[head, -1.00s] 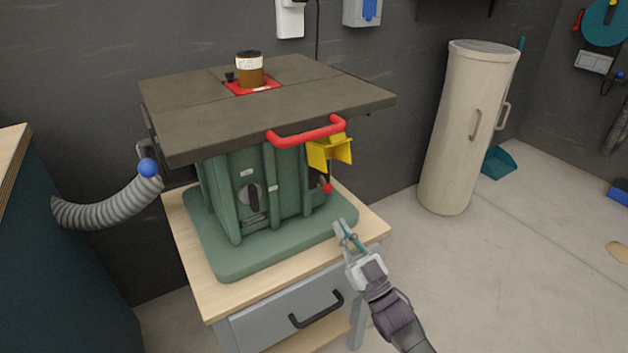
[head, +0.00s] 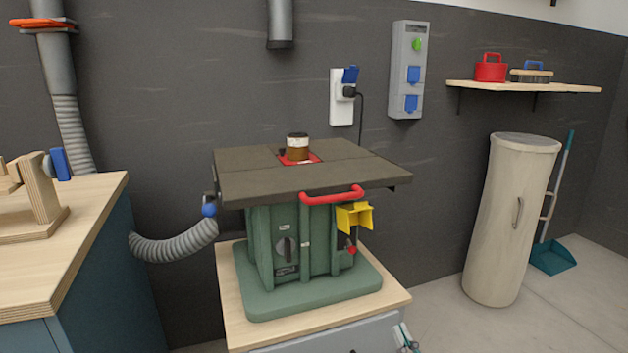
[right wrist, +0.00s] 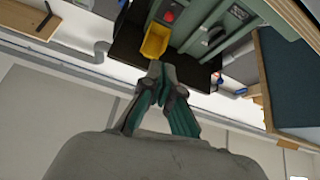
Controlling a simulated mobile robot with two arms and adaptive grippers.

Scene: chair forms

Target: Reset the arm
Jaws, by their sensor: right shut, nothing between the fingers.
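My right gripper (head: 405,338) is at the bottom edge of the head view, just off the front right corner of the wooden stand, with only its tips showing. In the right wrist view the right gripper (right wrist: 160,72) has its fingertips together with nothing between them. Beyond the tips lie the machine's yellow part (right wrist: 156,41) and red button (right wrist: 168,16); the fingers look apart from them. My left gripper is not in either view.
The green machine (head: 290,255) with its dark table top (head: 250,185) stands on the wooden stand (head: 232,310). A red handle (head: 335,195) and yellow part (head: 355,215) stick out in front. A workbench (head: 95,215) is at left, a beige cylinder (head: 510,220) at right.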

